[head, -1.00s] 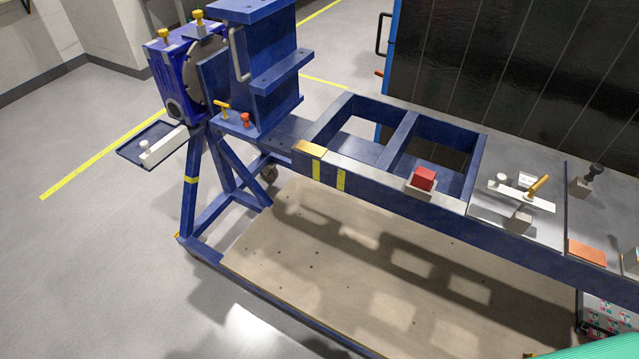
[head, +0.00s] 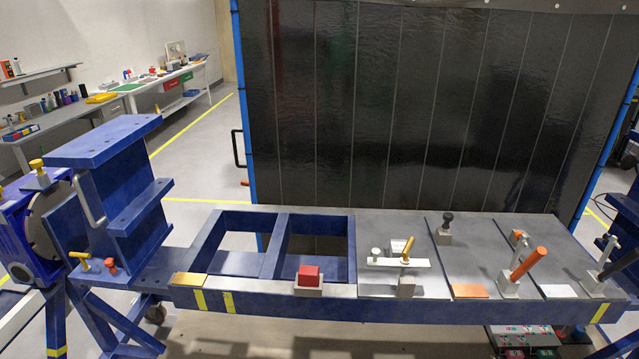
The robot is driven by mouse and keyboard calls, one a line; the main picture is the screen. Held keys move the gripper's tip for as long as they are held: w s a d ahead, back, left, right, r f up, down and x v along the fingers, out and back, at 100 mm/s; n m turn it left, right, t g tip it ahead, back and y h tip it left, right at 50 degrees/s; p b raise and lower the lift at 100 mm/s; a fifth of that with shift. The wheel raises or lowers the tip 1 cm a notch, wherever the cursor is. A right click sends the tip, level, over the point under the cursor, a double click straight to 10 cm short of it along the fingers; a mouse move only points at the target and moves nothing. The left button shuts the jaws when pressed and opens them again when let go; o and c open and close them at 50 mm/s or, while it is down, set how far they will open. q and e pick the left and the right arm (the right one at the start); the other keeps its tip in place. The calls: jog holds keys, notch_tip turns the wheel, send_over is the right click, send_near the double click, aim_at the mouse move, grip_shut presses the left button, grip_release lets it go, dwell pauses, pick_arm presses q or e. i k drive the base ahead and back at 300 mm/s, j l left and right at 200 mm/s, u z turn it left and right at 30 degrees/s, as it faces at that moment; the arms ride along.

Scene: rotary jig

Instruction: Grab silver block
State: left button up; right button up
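A flat, pale silver block (head: 559,291) lies on the grey table top (head: 520,240) near its front edge, toward the right. It sits between a clamp with an orange handle (head: 527,263) on its left and a clamp with a dark handle (head: 618,264) on its right. A similar flat copper-coloured block (head: 469,290) lies further left, and a gold-coloured one (head: 190,280) lies on the blue frame at the left. Neither of my grippers shows in the head view.
A red block (head: 309,275) in a grey holder sits on the front rail. A white bar clamp with a yellow handle (head: 408,249) stands mid-table. The blue frame has two open bays on the left. A dark panel (head: 420,110) stands behind the table.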

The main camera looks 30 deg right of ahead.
aim_at(397, 246)
jog(key=z, duration=1.55)
jog(key=l, duration=0.4)
jog(key=i+l+u, duration=0.1)
jog(key=l, duration=0.3)
